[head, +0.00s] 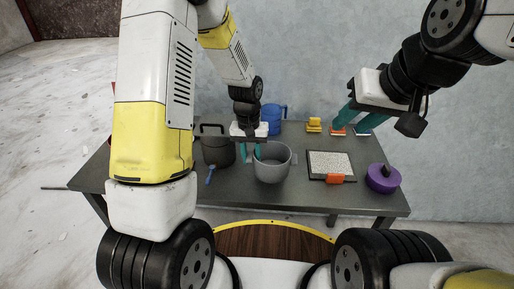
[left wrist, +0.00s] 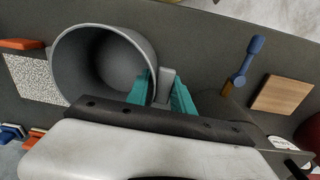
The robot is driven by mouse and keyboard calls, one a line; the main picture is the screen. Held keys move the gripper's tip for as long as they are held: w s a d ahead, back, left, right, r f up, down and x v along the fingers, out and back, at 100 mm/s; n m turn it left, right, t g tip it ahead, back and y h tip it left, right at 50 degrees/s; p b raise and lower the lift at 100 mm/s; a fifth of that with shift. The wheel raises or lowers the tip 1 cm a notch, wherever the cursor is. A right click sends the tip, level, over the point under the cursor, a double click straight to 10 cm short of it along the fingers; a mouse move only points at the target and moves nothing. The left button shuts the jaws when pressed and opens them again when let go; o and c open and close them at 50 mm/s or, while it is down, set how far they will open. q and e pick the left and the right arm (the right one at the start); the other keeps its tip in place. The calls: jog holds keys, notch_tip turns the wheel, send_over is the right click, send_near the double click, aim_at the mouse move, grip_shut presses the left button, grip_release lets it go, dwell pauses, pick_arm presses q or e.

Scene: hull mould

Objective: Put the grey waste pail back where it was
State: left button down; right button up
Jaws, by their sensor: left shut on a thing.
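The grey waste pail (head: 272,172) is over the middle of the dark table, its open mouth facing up and empty. In the left wrist view the pail (left wrist: 75,75) fills the upper left. My left gripper (head: 250,151) is at the pail's far left side. Its teal fingers (left wrist: 167,95) are shut on a grey tab at the pail's rim. I cannot tell whether the pail's base touches the table. My right gripper (head: 358,119) hangs above the table's back right, its teal fingers apart and empty.
Left of the pail are a dark pot (head: 217,152) and a blue-handled brush (head: 209,175). A blue jug (head: 271,113) stands behind. To the right are a speckled panel (head: 331,162), an orange block (head: 336,179) and a purple round thing (head: 383,180). A yellow block (head: 314,124) is at the back.

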aim_at(272, 162)
pick_arm(q)
jog(key=shift+w+d, duration=0.1)
jog(key=shift+w, duration=0.5)
jog(key=shift+f, duration=1.8)
jog(key=shift+f, duration=0.15)
jog(key=c, duration=1.1)
grip_release()
